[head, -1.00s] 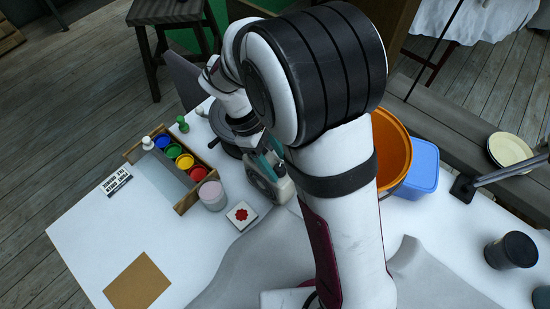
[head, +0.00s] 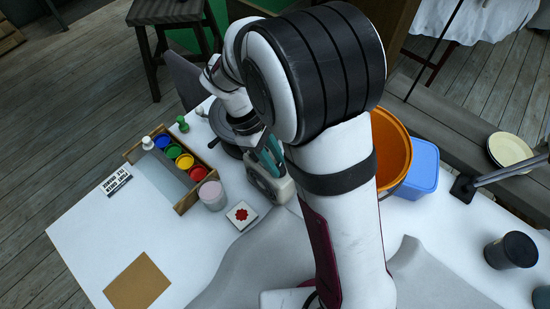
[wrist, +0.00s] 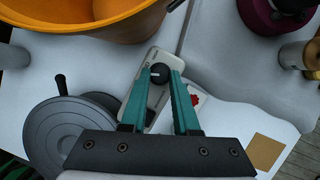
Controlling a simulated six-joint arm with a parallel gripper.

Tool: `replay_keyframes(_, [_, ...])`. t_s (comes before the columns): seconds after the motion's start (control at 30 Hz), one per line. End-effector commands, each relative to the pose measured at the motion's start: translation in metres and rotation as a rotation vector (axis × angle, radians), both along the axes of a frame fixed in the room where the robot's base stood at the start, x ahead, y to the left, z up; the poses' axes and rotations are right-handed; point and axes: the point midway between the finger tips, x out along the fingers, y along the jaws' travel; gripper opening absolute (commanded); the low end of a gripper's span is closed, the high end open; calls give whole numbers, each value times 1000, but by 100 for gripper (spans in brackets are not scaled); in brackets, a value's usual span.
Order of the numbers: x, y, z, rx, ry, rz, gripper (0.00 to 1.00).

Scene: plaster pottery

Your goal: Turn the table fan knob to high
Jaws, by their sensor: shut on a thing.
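The fan's pale body (head: 283,190) stands on the white table beside the red-marked tile, partly hidden by my arm. In the wrist view the pale body (wrist: 152,58) shows below my gripper (wrist: 163,73). A dark round knob (wrist: 159,69) with a pale pointer line sits on it. My teal fingers are closed around the knob, one on each side. In the head view my gripper (head: 270,154) is at the fan, and the knob is hidden there. The setting marks around the knob are too small to read.
An orange bucket (head: 394,150) and a blue box (head: 424,170) stand to the right. A paint tray (head: 184,210) and a red-marked tile (head: 240,225) lie to the left. The table's front left is mostly clear.

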Motion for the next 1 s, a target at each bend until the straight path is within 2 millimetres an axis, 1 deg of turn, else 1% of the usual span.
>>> replay_keyframes(0.57, [1,-1,0,0,-1,-91,0])
replay_keyframes(0.77, [2,-1,0,0,0,-189,0])
replay_keyframes(1.0, [3,-3,0,-1,1,-365,0])
